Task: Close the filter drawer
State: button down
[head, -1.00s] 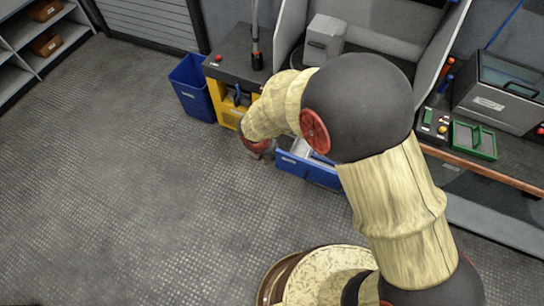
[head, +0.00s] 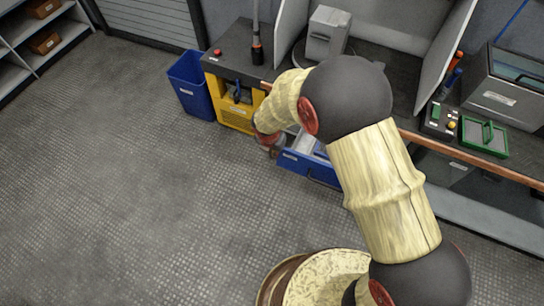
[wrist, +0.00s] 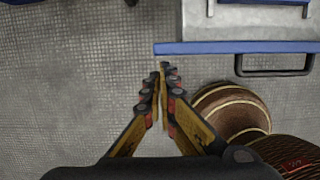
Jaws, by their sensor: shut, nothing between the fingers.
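The filter drawer, with a blue front (head: 296,162), sticks out open below the bench in the head view, partly hidden by my arm. In the wrist view its blue front edge (wrist: 215,47) runs across the upper right, with a dark bar handle (wrist: 275,70) on its outer side and the grey drawer body (wrist: 240,25) behind. My gripper (wrist: 163,68) is shut and empty. Its tips are just in front of the left end of the drawer front, left of the handle; I cannot tell whether they touch it. In the head view my gripper (head: 270,147) is at the drawer's left end.
A yellow cabinet (head: 236,114) and a blue bin (head: 190,86) stand left of the drawer. The bench above holds a grey box (head: 325,35), a control box (head: 440,121) and a green tray (head: 485,137). The floor (head: 120,190) in front is clear.

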jog(key=shift+w, duration=0.1)
dwell(0.3)
jog(key=w+d+p, duration=0.3)
jog(key=w+p, duration=0.3)
jog(key=w, duration=0.4)
jog(key=w+d+p, duration=0.4)
jog(key=w+p, duration=0.2)
jog(key=w, duration=0.4)
jog(key=shift+w+d, duration=0.25)
jog(key=shift+d, duration=0.05)
